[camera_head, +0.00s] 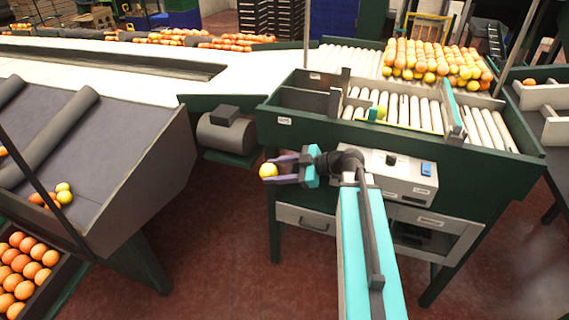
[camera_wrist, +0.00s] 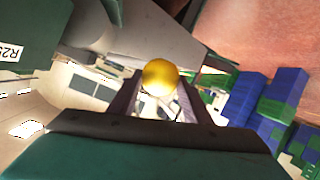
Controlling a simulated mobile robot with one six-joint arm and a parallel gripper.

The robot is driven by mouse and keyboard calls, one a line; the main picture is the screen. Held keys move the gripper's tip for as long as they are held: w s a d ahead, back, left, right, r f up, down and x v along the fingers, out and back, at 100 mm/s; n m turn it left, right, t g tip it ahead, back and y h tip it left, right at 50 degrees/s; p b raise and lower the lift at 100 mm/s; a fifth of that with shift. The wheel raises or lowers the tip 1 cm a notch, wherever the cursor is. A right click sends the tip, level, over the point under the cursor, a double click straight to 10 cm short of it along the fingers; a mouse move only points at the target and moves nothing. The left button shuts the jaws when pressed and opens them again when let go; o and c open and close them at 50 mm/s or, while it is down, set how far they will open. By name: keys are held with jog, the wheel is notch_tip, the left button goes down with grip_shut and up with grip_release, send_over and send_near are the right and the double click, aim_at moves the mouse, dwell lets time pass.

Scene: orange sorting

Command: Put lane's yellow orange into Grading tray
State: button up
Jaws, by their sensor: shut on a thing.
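My gripper (camera_head: 284,170) is shut on a yellow orange (camera_head: 268,170) and holds it in the air to the left of the green sorting stand. In the wrist view the yellow orange (camera_wrist: 160,77) sits between the two fingertips. Another yellow fruit (camera_head: 381,112) lies in the roller lane (camera_head: 410,108) of the stand. I cannot tell for certain which container is the Grading tray.
The sorting stand (camera_head: 470,158) has rollers, dividers, a control box (camera_head: 405,178) and a pile of oranges (camera_head: 435,62) at the back. A sloped grey conveyor (camera_head: 110,150) with a few fruits (camera_head: 63,193) is at left. A crate of oranges (camera_head: 22,265) is at lower left. Red floor lies between.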

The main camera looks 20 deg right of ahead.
notch_tip(320, 180, down, 9)
jog(key=b, duration=0.8)
jog(key=shift+r, duration=0.15)
